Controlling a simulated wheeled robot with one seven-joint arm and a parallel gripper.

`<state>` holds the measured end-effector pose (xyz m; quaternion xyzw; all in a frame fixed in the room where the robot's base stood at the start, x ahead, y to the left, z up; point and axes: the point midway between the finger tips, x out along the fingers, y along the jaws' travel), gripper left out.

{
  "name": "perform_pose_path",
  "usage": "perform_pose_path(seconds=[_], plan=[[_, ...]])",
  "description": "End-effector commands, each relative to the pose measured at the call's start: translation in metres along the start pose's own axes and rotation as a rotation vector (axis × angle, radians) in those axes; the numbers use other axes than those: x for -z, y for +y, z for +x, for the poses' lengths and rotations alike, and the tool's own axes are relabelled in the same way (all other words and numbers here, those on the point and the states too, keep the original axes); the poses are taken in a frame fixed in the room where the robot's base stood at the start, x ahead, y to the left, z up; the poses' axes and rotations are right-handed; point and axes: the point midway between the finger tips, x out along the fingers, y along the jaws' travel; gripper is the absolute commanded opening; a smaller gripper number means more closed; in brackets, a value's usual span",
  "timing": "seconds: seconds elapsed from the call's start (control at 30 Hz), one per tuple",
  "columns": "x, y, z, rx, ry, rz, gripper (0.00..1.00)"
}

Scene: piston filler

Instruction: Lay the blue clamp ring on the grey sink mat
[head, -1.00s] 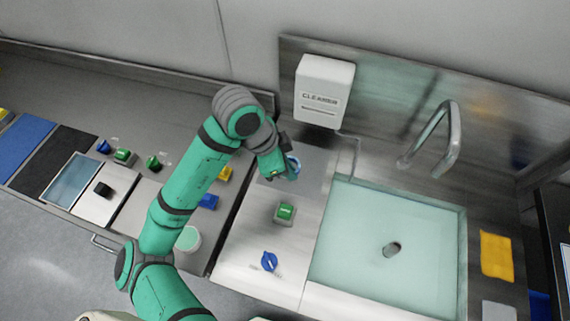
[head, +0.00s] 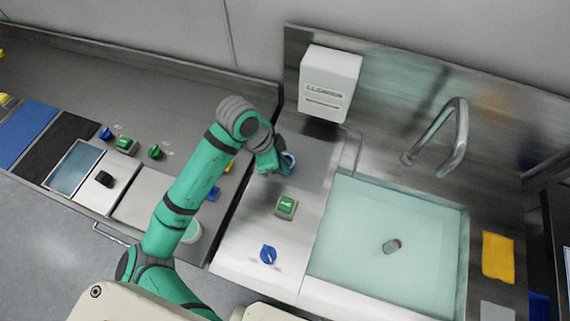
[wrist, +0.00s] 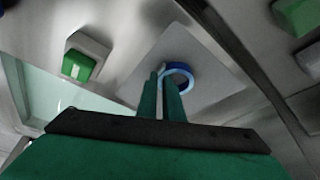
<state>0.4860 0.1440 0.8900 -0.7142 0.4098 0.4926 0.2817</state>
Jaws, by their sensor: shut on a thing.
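The blue clamp ring (wrist: 180,74) is held at the fingertips of my gripper (wrist: 164,84) in the wrist view. In the head view the ring (head: 289,162) shows as a small blue arc at the end of my gripper (head: 281,166). The grey sink mat (wrist: 213,66) lies behind the ring in the wrist view, as a pale grey tilted square. In the head view the mat (head: 315,160) is a darker grey patch on the counter left of the sink. My gripper is shut on the ring, over the mat. Whether the ring touches the mat is unclear.
A green button (head: 286,207) and a blue knob (head: 268,254) sit on the counter in front of the mat. The sink basin (head: 350,260) and tap (head: 455,135) are to the right. A white cleaner dispenser (head: 329,83) hangs on the back panel.

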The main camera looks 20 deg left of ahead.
Motion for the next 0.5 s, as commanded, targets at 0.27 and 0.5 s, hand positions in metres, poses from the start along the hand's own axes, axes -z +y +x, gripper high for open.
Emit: perform_pose_path(seconds=[0.27, 0.5], plan=[[0.0000, 0.0001, 0.0014, 0.000, 0.000, 0.001, 0.26], [0.0015, 0.0005, 0.0011, -0.001, 0.000, 0.003, 0.26]])
